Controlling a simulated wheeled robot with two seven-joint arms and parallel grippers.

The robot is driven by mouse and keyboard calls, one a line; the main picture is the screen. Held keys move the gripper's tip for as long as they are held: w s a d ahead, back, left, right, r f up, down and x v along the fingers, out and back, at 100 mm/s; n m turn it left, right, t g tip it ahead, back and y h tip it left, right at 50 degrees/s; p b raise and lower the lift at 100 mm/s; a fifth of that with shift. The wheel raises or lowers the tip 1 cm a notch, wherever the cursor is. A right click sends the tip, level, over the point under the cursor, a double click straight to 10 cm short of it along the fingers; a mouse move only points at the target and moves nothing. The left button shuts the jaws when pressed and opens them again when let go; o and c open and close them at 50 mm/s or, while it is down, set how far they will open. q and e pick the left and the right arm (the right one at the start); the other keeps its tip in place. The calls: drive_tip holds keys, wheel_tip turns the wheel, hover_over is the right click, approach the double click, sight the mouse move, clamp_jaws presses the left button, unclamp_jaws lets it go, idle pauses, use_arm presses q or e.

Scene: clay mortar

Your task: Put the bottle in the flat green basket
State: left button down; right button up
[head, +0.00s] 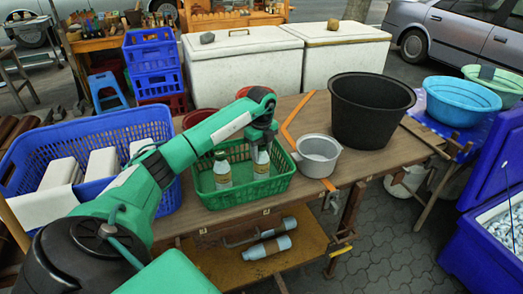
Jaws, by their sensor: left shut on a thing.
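The flat green basket (243,192) stands on the wooden table, left of the grey pot. One bottle (222,172) with a pale label and dark cap stands upright in its left part. My left gripper (262,143) points down over the basket's right part and is shut on a second, similar bottle (261,165). That bottle is upright and appears within the basket's rim; its top is hidden by the gripper. I cannot tell whether its base touches the basket floor. My right gripper is not in view.
A grey pot (318,155) is close to the basket's right side, with a large black tub (370,112) behind it. A blue crate (45,148) with white containers is at the left. The table's front right (350,168) is clear. White chests (243,72) stand behind.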

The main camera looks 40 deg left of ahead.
use_arm(q)
drive_tip(key=c, duration=1.1)
unclamp_jaws()
drive_tip(key=o, duration=0.4)
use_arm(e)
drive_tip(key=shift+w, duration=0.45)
